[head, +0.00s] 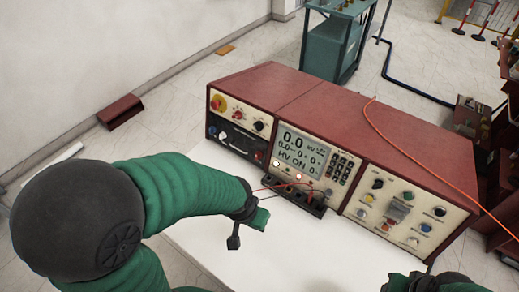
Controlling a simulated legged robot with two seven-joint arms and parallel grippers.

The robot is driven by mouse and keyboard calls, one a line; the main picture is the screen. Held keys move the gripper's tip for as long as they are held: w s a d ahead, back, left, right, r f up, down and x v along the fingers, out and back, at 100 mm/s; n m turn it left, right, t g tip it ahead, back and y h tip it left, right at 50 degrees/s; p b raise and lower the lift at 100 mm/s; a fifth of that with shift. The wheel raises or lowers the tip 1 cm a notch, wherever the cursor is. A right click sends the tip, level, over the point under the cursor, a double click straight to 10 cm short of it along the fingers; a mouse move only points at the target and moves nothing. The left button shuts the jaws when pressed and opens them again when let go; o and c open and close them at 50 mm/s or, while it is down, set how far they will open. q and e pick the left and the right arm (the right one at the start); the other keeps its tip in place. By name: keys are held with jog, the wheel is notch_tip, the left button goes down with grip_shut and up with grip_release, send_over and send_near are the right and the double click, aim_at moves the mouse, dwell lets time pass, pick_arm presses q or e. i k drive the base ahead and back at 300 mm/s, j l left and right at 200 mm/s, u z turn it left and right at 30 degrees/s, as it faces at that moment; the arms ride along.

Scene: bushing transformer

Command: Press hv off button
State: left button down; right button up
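The red control console (330,115) stands on the white table. Its middle panel has a screen (300,151) that reads 0.0 kV and HV ON. Below the screen are small controls, one of them a lit round button (298,177). The labels are too small to read, so I cannot tell which one is HV off. My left gripper (247,228) is over the table, in front of the console and left of the middle panel's lower edge, apart from the controls. Its fingers do not show clearly. My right gripper (425,284) is at the bottom edge, partly cut off.
The right panel (400,208) carries several coloured knobs and buttons; the left panel (238,125) has more knobs. Thin red and black leads run to a dark terminal block (296,196) at the console's front. An orange cable (420,154) crosses the console. White tabletop (290,255) is clear in front.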

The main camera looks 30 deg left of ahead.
aim_at(425, 228)
jog(key=k+l+u, duration=0.1)
jog(key=l+u, duration=0.15)
jog(key=l, duration=0.15)
jog(key=k+l+u, duration=0.35)
jog(key=l+u, duration=0.15)
jog(key=l, duration=0.2)
